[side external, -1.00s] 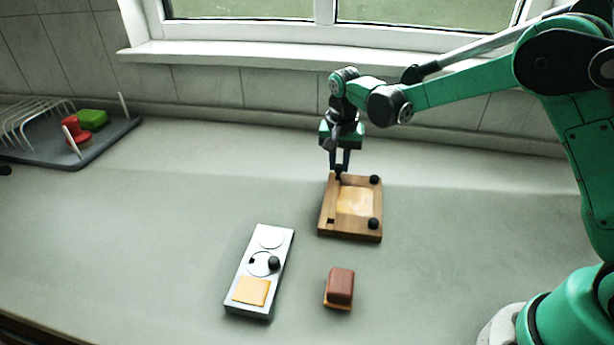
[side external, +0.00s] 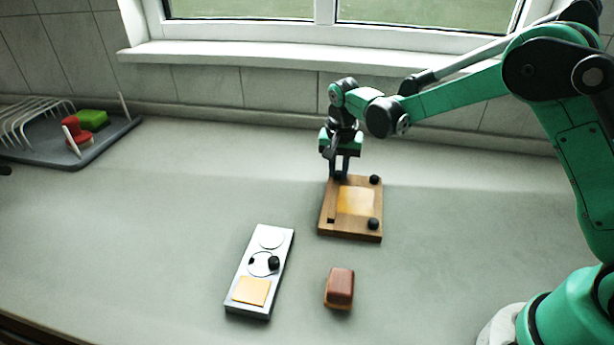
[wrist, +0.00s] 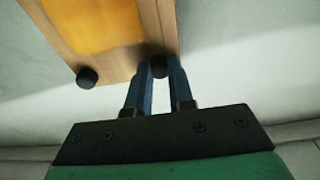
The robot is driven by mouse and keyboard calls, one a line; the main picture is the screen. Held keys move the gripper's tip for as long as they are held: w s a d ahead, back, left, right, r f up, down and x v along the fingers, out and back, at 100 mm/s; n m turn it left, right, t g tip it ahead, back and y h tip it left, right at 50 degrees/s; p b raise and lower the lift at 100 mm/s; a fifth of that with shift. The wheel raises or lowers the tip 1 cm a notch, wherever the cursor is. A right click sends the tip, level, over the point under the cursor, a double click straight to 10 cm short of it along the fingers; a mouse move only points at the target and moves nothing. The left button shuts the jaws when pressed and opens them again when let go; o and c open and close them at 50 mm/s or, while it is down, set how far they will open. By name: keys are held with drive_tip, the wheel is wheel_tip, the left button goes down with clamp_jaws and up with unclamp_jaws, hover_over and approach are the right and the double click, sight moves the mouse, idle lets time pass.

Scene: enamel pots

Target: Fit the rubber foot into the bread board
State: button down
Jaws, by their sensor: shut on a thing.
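The bread board (side external: 372,232) is a wooden board with a yellow-orange middle panel, lying flat on the counter. Black rubber feet stand at its far right (side external: 374,180) and near right (side external: 373,223) corners. A dark square recess (side external: 331,220) shows at its near left corner. My gripper (side external: 340,177) points down at the far left corner, shut on a black rubber foot (wrist: 158,67). In the wrist view the held foot is at the board's corner (wrist: 170,40); whether it is seated or just above is hidden.
A grey tray (side external: 262,310) left of the board carries a yellow square, pale discs and another black foot (side external: 274,263). A red-brown block (side external: 340,285) lies in front. A dish rack (side external: 100,148) with red and green items stands far left. The counter between is clear.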

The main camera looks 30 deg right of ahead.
drive_tip(key=c, duration=0.7)
unclamp_jaws()
drive_tip(key=r, duration=0.5)
drive_tip(key=shift+s+a+r, duration=0.2)
drive_tip(key=shift+s, duration=0.05)
drive_tip(key=s+r+n+t, duration=0.2)
drive_tip(key=s+n, duration=0.1)
drive_tip(key=s, duration=0.2)
drive_tip(key=s+r+n+t, duration=0.2)
drive_tip(key=s+n, duration=0.1)
drive_tip(key=s, duration=0.2)
drive_tip(key=s+a+r+n+t+y, duration=0.1)
drive_tip(key=s+r+n+t, duration=0.1)
drive_tip(key=s, duration=0.4)
drive_tip(key=shift+a+n, duration=0.1)
drive_tip(key=shift+n, duration=0.3)
